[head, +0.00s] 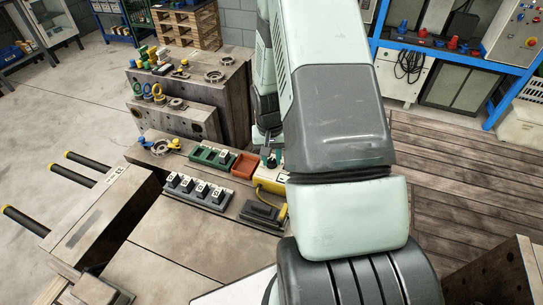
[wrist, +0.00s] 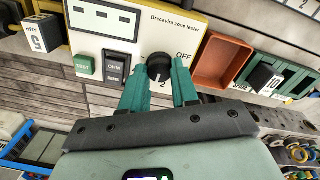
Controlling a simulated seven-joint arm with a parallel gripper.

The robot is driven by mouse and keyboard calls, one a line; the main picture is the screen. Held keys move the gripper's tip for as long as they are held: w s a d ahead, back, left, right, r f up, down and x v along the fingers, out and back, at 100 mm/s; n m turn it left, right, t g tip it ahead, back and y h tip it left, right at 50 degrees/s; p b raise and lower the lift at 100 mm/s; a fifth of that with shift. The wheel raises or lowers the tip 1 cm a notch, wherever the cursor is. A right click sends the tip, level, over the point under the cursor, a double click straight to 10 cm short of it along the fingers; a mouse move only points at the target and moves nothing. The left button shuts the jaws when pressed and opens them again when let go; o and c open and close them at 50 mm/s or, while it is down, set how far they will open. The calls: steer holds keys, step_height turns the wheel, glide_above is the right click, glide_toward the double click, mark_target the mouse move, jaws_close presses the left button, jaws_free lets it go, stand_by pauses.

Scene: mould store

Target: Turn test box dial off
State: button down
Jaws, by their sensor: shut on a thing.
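The test box (wrist: 140,28) has a cream face with a yellow edge, a display, a green TEST button (wrist: 84,65) and a black rocker switch (wrist: 116,66). Its black dial (wrist: 159,66) sits between the green fingers of my gripper (wrist: 160,72), which are shut on it. A pale mark on the dial is turned towards the "2" below it, and OFF is printed to its upper right. In the head view the yellow-edged box (head: 270,179) is partly hidden by my arm, and my gripper (head: 271,158) is small there.
An orange-red tray (wrist: 222,60) adjoins the box on the right. Beyond it is a green rack holding a black block marked 10 (wrist: 266,79). A block marked 5 (wrist: 41,33) is at left. A grey rack of several blocks (head: 199,192) stands beside the box.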

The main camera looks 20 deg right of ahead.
mark_target(272, 162)
steer(key=n, duration=0.5)
steer(key=shift+n, duration=0.3)
steer(key=n, duration=0.4)
steer(key=shift+n, duration=0.3)
steer(key=n, duration=0.5)
steer(key=shift+n, duration=2.7)
steer(key=c, duration=0.8)
jaws_free()
steer(key=shift+c, duration=0.2)
steer(key=shift+r, duration=0.15)
step_height(272, 162, up, 11)
steer(key=shift+s+f, duration=0.2)
